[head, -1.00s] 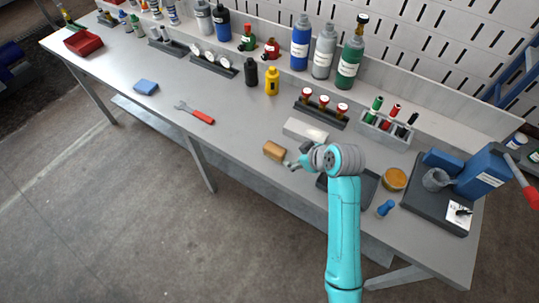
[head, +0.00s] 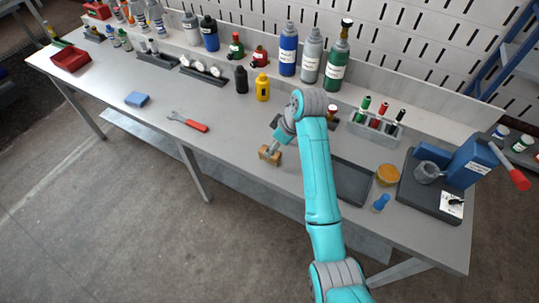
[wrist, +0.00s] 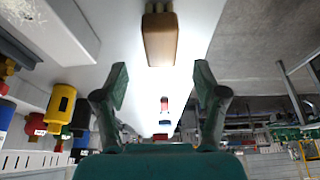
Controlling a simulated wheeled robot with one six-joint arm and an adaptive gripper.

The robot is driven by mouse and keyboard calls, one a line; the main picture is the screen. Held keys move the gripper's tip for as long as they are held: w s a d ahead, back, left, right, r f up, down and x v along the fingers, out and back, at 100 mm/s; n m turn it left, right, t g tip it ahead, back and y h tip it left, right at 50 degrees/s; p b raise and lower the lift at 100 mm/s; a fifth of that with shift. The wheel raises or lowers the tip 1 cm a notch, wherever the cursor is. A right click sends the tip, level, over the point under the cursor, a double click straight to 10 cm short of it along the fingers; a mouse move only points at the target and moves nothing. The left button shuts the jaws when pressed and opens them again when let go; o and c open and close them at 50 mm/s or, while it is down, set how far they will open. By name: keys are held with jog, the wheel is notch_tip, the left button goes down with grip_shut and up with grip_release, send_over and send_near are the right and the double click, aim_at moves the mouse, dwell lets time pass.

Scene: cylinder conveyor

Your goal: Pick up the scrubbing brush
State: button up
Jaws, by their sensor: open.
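The scrubbing brush (head: 266,157) is a small brown wooden block lying near the front edge of the grey bench in the head view. In the wrist view the brush (wrist: 160,44) is at the top middle, with pale tufts at its far end. My gripper (wrist: 161,86) is open, and nothing is between its fingers. The brush lies beyond the fingertips, roughly in line with the gap between them. In the head view my gripper (head: 274,146) is right at the brush and partly covers it; whether they touch I cannot tell.
A pale block (wrist: 55,25) lies left of the brush in the wrist view. A dark tray (head: 352,181) is to the right, with an orange-topped round tin (head: 387,175) beyond. A red-handled wrench (head: 188,122) lies to the left. Bottles (head: 311,55) line the back.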

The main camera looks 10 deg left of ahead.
jog(key=shift+d+x, duration=0.2)
jog(key=shift+x, duration=2.6)
jog(key=shift+s+f, duration=0.1)
jog(key=shift+s, duration=0.1)
jog(key=c, duration=1.2)
